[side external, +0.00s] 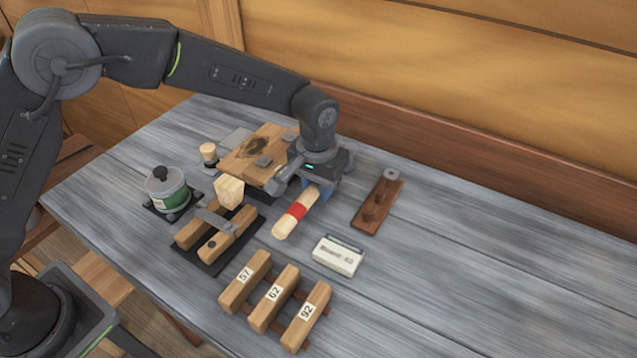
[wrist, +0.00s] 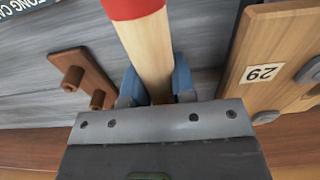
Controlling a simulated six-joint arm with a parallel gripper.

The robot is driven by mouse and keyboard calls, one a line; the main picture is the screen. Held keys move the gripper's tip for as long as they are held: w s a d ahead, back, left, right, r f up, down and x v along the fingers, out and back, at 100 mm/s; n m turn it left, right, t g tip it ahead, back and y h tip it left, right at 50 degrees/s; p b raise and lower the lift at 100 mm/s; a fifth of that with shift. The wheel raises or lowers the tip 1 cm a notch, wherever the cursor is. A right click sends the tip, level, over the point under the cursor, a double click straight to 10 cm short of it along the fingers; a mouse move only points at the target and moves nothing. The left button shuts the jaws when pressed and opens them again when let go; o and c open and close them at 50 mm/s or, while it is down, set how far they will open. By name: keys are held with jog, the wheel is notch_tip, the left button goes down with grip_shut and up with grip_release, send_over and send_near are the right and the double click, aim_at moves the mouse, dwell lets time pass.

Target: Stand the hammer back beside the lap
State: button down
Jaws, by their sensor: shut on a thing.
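My gripper (side external: 318,184) is shut on a pale wooden handle with a red band (side external: 297,211), which I take to be the hammer. In the wrist view the handle (wrist: 148,50) sits between the blue fingers (wrist: 153,88). It slants toward the front left in the side view; its head is not clearly seen, and I cannot tell whether it touches the table. The lap appears to be the overlapping wooden boards (side external: 250,163) with grey clamps, just left of my gripper. A numbered board (wrist: 262,50) shows at the right in the wrist view.
A brown rack with pegs (side external: 367,222) stands right of my gripper. A white box (side external: 338,257) and several numbered blocks (side external: 272,298) are in front. A pale block (side external: 229,192), a wooden frame (side external: 228,240) and a green-labelled pot (side external: 167,190) are left. The table's right side is clear.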

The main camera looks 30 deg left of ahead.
jog(key=shift+f, duration=0.2)
jog(key=c, duration=0.9)
grip_release()
jog(key=shift+o, duration=0.2)
jog(key=shift+f, duration=0.1)
jog(key=shift+r, duration=4.05)
